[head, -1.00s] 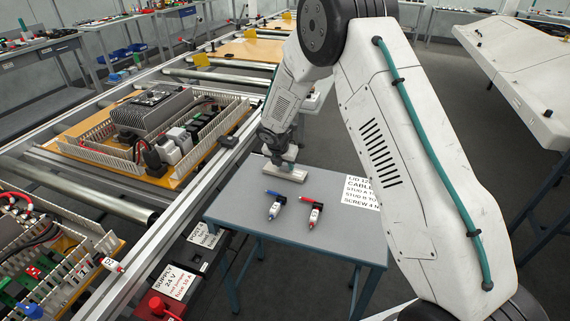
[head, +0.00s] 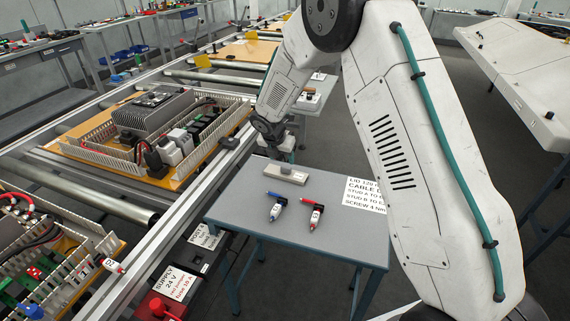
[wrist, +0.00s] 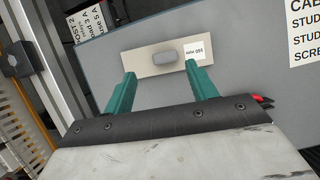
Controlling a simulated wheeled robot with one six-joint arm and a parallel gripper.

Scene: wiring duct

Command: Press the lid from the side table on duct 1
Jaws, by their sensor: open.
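The lid (head: 287,174) is a flat beige strip lying on the grey side table (head: 240,199). In the wrist view the lid (wrist: 143,64) shows a grey knob (wrist: 166,56) at its middle and a small white label at its right end. My gripper (head: 281,153) is just above the lid in the head view. In the wrist view my gripper (wrist: 160,72) has its two teal fingers spread, with nothing between them; their tips appear by the lid's near edge. Slotted pale ducts (head: 205,148) edge the board on the conveyor; I cannot tell which is duct 1.
A blue (head: 276,207) and a red tool (head: 313,213) lie on the side table near a printed sheet (head: 362,194). The conveyor rail (head: 190,208) runs left of the table. A black supply box with a red knob stands below.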

